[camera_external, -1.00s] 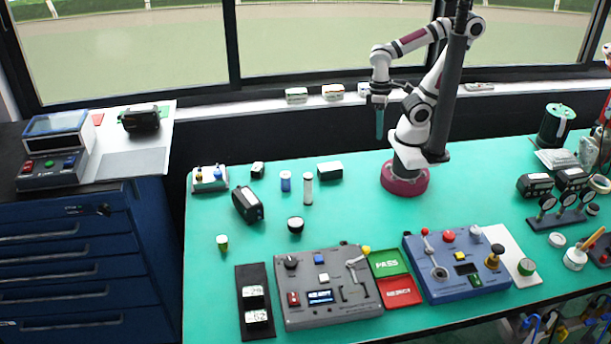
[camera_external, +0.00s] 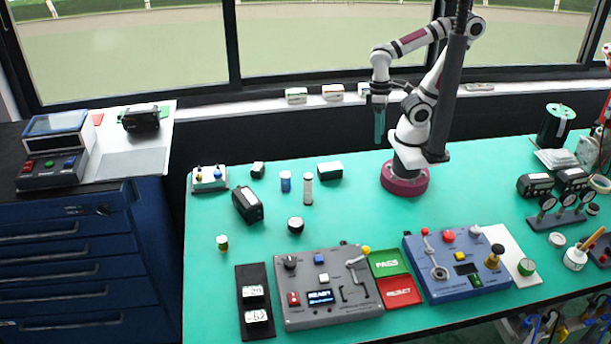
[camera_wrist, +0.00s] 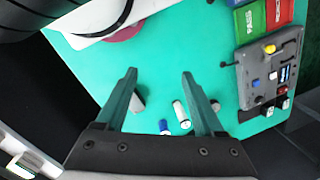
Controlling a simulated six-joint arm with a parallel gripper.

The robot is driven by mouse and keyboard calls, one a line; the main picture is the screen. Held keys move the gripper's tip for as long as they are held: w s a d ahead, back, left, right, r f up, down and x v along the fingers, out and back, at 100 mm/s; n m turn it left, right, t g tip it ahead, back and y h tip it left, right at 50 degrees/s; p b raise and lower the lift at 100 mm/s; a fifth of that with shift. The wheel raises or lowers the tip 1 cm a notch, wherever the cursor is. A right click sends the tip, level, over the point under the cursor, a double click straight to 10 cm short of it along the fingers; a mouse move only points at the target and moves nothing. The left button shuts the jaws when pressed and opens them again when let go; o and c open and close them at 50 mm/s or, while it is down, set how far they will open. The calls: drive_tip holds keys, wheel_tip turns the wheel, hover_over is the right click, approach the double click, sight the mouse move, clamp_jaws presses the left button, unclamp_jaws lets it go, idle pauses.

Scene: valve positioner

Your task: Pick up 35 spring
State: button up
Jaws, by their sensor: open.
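My gripper (camera_external: 379,126) hangs high over the back of the green table, fingers pointing down. In the wrist view its two fingers (camera_wrist: 158,73) stand apart with nothing between the tips. I cannot read a 35 on any part. A small blue cylinder (camera_external: 285,181) and a taller white cylinder (camera_external: 308,188) stand close together left of my gripper. In the wrist view the blue cylinder (camera_wrist: 165,127) and the white cylinder (camera_wrist: 181,113) appear between the fingers, well below them.
A dark box (camera_external: 330,170), a black housing (camera_external: 247,204) and a black round part (camera_external: 296,224) stand near the cylinders. A grey panel (camera_external: 328,290), a blue panel (camera_external: 458,270) and a black strip with labelled blocks (camera_external: 252,275) lie in front.

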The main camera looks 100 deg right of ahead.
drive_tip(key=shift+o, duration=0.2)
drive_tip(key=w+d+m+g+y, duration=0.1)
drive_tip(key=w+d+m+y, duration=0.25)
drive_tip(key=w, duration=0.45)
drive_tip(key=w+d+m+g+y, duration=0.15)
drive_tip(key=w+m, duration=0.25)
drive_tip(key=w, duration=0.5)
drive_tip(key=w+d+f+m+t+y, duration=0.3)
drive_tip(key=w+d+f+m+y, duration=0.15)
drive_tip(key=w+d+f, duration=0.35)
drive_tip(key=m+t+y, duration=0.2)
drive_tip(key=m+t, duration=0.1)
approach(286, 180)
drive_tip(key=x, duration=0.2)
drive_tip(key=f+x, duration=0.1)
drive_tip(key=x, duration=0.5)
drive_tip(key=shift+d+f, duration=0.15)
drive_tip(key=shift+f, duration=0.35)
drive_tip(key=shift+w+a+f, duration=0.1)
drive_tip(key=shift+a, duration=0.15)
clamp_jaws()
